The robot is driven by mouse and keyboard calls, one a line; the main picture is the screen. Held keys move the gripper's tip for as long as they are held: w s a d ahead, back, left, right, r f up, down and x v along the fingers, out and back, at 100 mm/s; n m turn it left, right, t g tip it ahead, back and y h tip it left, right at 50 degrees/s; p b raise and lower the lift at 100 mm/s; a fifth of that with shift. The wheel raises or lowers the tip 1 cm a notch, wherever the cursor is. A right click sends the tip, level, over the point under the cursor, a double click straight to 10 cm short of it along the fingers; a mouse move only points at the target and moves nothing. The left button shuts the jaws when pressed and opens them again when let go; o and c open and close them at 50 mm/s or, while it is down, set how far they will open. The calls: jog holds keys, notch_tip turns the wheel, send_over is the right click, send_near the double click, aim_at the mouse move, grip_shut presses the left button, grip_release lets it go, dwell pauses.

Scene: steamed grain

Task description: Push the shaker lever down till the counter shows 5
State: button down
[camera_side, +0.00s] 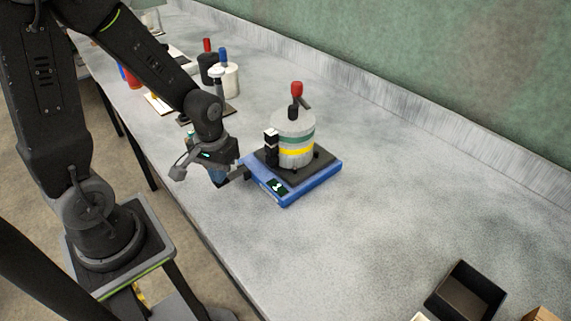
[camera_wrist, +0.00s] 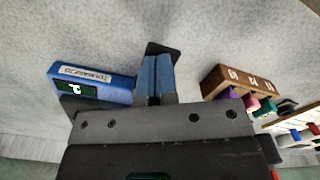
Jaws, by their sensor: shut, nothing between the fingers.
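The shaker is a grey drum (camera_side: 295,150) with green and yellow bands, on a dark plate over a blue base (camera_side: 310,188). The base also shows at the left of the wrist view (camera_wrist: 110,83). Its counter (camera_side: 277,186) has a lit digit that looks like 3, though it is small; the wrist view shows it only partly. A dark piece (camera_side: 240,173), perhaps the lever, sits at the base's left corner. My gripper (camera_side: 221,181) is shut and empty, pointing down just left of it; I cannot tell whether they touch. The blue fingers (camera_wrist: 155,75) are together in the wrist view.
A red knob (camera_side: 296,88) tops the drum. A black jar (camera_side: 208,68) and a white jar (camera_side: 228,80) stand farther back. A brown rack (camera_wrist: 238,78) with coloured pieces shows in the wrist view. An open dark box (camera_side: 465,295) is at front right. The bench right of the shaker is clear.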

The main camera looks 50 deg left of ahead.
jog(key=shift+f, duration=0.45)
jog(key=shift+r, duration=3)
jog(key=shift+r, duration=0.1)
jog(key=shift+f, duration=1.4)
jog(key=shift+f, duration=1.75)
jog(key=shift+r, duration=3.05)
